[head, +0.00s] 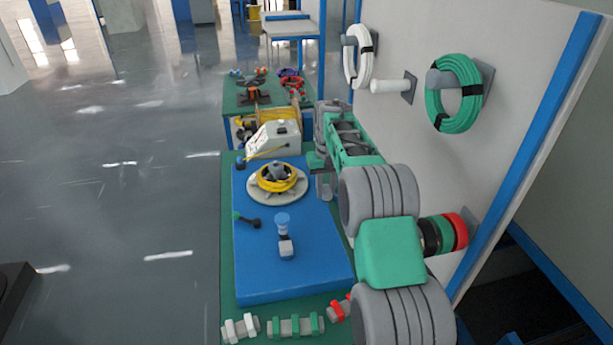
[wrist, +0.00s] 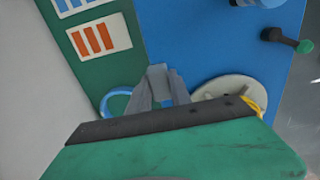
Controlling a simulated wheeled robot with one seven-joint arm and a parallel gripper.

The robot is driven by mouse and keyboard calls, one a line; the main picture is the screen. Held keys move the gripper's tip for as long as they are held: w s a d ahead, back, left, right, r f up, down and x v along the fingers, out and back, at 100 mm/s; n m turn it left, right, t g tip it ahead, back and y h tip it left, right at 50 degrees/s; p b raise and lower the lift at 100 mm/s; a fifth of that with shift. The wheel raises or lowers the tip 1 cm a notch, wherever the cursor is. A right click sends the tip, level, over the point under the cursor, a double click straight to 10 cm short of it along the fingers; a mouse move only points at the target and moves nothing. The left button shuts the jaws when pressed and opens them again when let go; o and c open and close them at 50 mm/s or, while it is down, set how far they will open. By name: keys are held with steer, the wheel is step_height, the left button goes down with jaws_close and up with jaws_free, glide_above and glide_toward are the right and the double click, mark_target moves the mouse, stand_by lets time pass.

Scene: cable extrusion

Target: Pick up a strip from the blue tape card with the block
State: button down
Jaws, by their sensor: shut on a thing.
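My gripper (wrist: 162,100) points down at the bench in the wrist view. Its fingers are shut on a small grey block (wrist: 157,71). A white card with blue strips, the blue tape card (wrist: 85,5), lies on the green bench top at the upper left, partly cut off by the frame's edge. The block is apart from it, below and to the right in that picture. A white card with orange strips (wrist: 101,38) lies between them, left of the block. In the head view I make out neither card, and the block is not clear there.
A blue mat (head: 255,275) covers much of the bench. On it are a reel of yellow cable (head: 278,178), a blue-topped tool (head: 285,235) and a green-ended handle (head: 246,220). A grey machine (head: 275,139) stands behind. A wall panel (head: 425,150) with cable coils rises on the right.

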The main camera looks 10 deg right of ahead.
steer(key=s+d+f+p, duration=0.2)
steer(key=s+d, duration=0.2)
steer(key=s, duration=0.5)
steer(key=s+d+f+p, duration=0.1)
steer(key=s+d+p, duration=0.25)
steer(key=s, duration=0.55)
steer(key=shift+f+b, duration=2.7)
steer(key=shift+f, duration=1)
steer(key=shift+s+f+b, duration=0.1)
steer(key=shift+f+b, duration=0.3)
steer(key=shift+f, duration=0.25)
step_height(320, 180, up, 8)
steer(key=p, duration=0.5)
